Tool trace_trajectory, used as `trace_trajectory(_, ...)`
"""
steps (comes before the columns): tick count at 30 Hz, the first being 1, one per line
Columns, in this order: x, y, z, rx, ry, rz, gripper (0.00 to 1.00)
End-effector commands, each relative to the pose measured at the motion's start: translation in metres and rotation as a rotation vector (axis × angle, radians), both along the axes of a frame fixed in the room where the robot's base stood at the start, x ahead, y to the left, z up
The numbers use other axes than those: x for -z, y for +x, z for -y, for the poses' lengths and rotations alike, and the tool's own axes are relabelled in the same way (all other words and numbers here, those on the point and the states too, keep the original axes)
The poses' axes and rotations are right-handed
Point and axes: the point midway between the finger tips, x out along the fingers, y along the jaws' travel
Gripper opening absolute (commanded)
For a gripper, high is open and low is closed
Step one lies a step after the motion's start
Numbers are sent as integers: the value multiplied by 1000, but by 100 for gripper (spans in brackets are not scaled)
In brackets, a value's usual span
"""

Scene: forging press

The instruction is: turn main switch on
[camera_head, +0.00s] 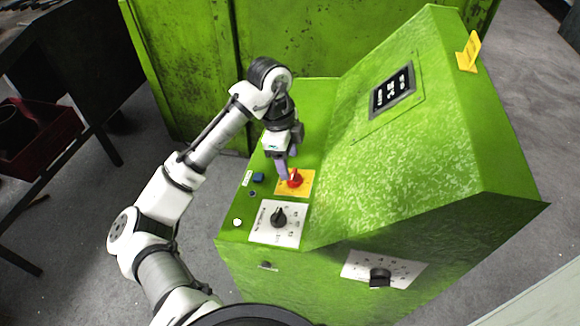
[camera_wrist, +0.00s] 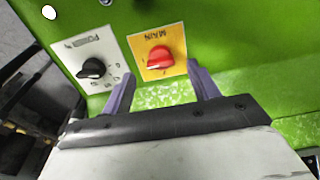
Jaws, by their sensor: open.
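In the wrist view the red knob (camera_wrist: 159,57) sits on the yellow plate marked MAIN (camera_wrist: 146,42). My gripper (camera_head: 287,172) is right by the knob in the head view. In the wrist view its two purple fingers (camera_wrist: 160,88) are spread apart, with the knob ahead of the gap between them. Nothing is held between the fingers. I cannot tell whether a finger touches the plate.
A black POWER knob (camera_wrist: 92,68) on a white plate is beside the main switch. Another black knob (camera_head: 380,278) is on the cabinet front. A red crate (camera_head: 38,135) is at left.

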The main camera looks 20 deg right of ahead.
Motion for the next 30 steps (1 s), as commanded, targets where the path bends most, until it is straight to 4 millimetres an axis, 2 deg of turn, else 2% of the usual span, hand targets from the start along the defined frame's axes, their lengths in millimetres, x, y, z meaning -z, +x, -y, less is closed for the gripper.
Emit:
trace_trajectory(3,-30,4,-4,0,2,6,60)
trace_trajectory(6,-51,5,-7,0,3,6,60)
trace_trajectory(12,-83,8,-11,1,1,3,60)
trace_trajectory(18,-97,9,-13,1,0,2,60)
trace_trajectory(30,-99,9,-13,2,0,0,60)
